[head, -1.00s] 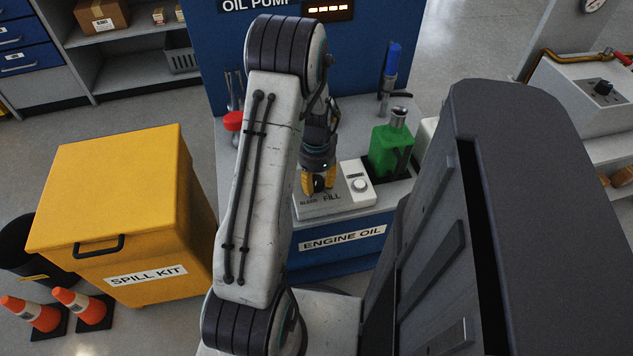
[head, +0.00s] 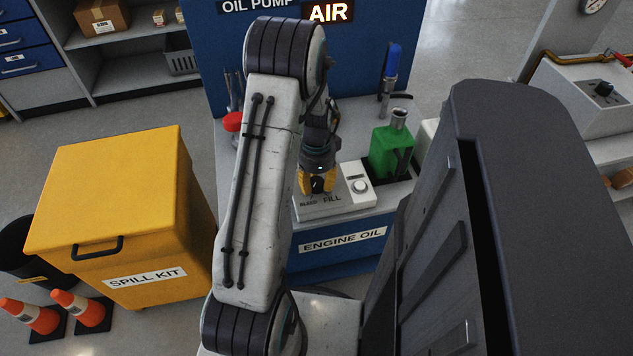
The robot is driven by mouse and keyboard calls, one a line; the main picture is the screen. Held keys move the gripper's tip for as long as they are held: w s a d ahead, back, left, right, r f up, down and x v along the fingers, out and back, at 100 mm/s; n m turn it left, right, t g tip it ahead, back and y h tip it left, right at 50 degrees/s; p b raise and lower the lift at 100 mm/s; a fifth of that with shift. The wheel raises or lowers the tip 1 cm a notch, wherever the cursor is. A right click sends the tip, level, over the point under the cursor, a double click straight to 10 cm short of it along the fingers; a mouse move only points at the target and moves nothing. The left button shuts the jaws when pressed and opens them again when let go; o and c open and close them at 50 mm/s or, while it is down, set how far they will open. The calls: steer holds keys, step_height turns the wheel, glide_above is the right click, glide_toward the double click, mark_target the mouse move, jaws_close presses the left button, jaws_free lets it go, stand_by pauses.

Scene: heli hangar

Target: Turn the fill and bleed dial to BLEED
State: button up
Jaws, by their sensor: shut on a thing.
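The fill and bleed dial (head: 318,185) is a dark knob on a pale panel (head: 340,207), largely hidden by my gripper's fingers. The panel is lettered BLEED at the left and FILL to the right of it. My gripper (head: 318,186) comes down from above with its yellow fingers shut on the dial. Where the dial points cannot be made out. A display (head: 327,12) on the blue OIL PUMP board reads AIR in lit letters.
A white round knob (head: 360,186) sits on the panel right of the dial. A green can (head: 391,150) stands behind it, with a blue-handled tool (head: 391,65) farther back. A red-capped item (head: 232,121) is left of my arm. A yellow spill kit box (head: 110,200) stands at left.

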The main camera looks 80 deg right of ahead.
mark_target(317, 182)
steer(key=o, duration=1.2)
step_height(317, 182, up, 12)
steer(key=shift+f, duration=0.1)
stand_by(0.7)
